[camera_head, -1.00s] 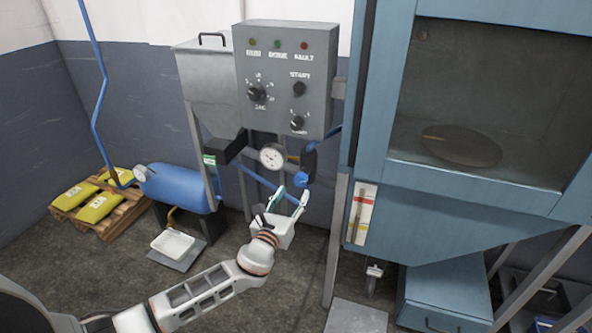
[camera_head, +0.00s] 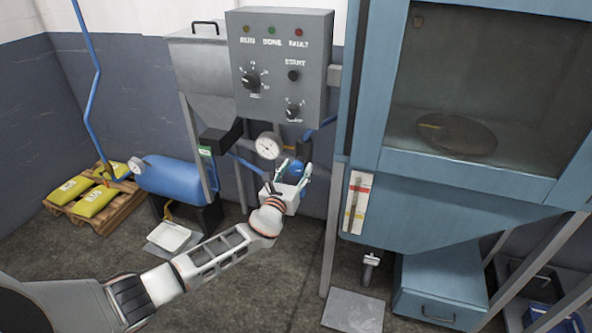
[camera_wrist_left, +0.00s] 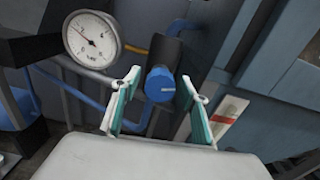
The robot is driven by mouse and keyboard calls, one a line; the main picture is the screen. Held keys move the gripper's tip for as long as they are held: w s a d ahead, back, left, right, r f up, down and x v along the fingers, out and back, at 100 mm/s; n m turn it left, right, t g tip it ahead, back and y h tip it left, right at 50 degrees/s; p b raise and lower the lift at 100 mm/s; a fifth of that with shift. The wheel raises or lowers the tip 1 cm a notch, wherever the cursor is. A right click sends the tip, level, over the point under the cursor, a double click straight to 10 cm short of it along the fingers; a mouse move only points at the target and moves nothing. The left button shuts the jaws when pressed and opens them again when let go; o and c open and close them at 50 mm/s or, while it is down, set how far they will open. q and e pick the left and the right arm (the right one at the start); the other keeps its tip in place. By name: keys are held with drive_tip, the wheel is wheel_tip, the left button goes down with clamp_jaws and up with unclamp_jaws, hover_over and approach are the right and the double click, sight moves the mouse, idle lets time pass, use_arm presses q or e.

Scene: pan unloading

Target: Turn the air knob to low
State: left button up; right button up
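A blue knob (camera_head: 297,169), which appears to be the air knob, sits under a dark regulator body right of the round pressure gauge (camera_head: 267,146). In the left wrist view the knob (camera_wrist_left: 161,84) faces me, and its small label is too small to read. The white gauge (camera_wrist_left: 91,40) is to its upper left. My left gripper (camera_head: 292,172) is open. In the left wrist view its green-padded fingers (camera_wrist_left: 157,92) are on either side of the knob, with visible gaps and no clear contact. My right gripper is not in view.
A grey control box (camera_head: 280,62) with lamps and black dials hangs above the gauge. A blue cabinet (camera_head: 450,205) with a window stands close on the right. A blue tank (camera_head: 172,176) and a pallet with yellow sacks (camera_head: 95,200) are at left.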

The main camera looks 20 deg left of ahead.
use_arm(q)
drive_tip(key=c, duration=0.9)
drive_tip(key=shift+n+b, duration=0.3)
drive_tip(key=shift+n, duration=0.1)
drive_tip(key=shift+f+n, duration=0.1)
drive_tip(key=shift+n, duration=0.2)
drive_tip(key=n+b, duration=0.2)
drive_tip(key=n, duration=0.2)
drive_tip(key=n+b, duration=0.1)
drive_tip(key=n, duration=0.4)
drive_tip(key=shift+b, duration=0.35)
drive_tip(key=shift+n, duration=2.1)
drive_tip(key=shift+o, duration=0.2)
